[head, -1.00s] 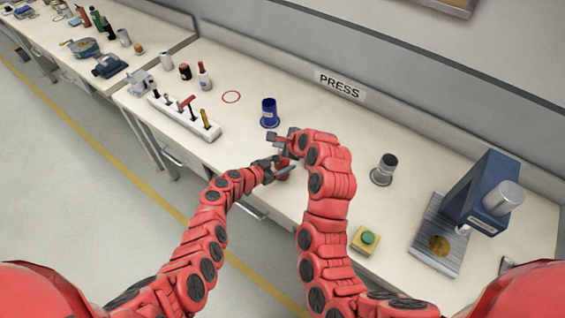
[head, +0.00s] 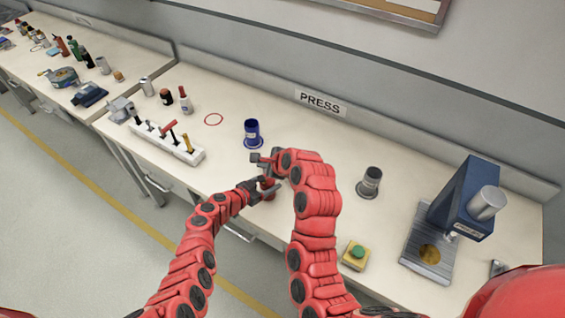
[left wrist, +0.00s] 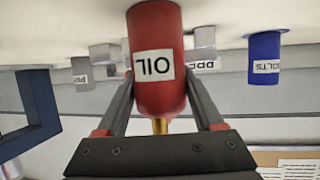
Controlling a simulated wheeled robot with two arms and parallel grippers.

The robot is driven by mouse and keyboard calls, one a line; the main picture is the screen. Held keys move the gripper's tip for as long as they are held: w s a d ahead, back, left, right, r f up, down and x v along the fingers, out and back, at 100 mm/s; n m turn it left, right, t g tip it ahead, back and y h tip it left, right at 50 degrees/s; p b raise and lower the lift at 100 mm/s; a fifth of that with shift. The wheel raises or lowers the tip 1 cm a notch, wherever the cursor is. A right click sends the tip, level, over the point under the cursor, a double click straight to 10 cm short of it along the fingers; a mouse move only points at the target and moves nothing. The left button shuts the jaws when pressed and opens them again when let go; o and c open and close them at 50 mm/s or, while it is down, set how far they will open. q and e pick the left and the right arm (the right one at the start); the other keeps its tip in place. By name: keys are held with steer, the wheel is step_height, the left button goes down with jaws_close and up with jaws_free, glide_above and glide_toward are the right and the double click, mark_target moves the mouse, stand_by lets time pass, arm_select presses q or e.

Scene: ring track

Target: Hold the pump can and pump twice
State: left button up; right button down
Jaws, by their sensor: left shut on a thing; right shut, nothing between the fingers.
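The red pump can (head: 268,190) stands near the front edge of the bench, mostly covered by my grippers in the head view. In the left wrist view, which is upside down, the can (left wrist: 155,45) carries a label reading OIL and has a brass-coloured part at its top end. My left gripper (head: 260,190) is shut around the can's body, one finger on each side. My right gripper (head: 262,158) is shut and empty, just above the can; whether it touches the can's top is hidden.
A blue cup (head: 251,132) stands just behind the grippers. A grey cup (head: 369,182), a green button box (head: 356,254) and a blue press (head: 465,200) are to the right. A white tool rack (head: 170,142) is to the left. Bench is clear between.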

arm_select(q)
steer(key=o, duration=1.6)
steer(key=shift+c, duration=0.2)
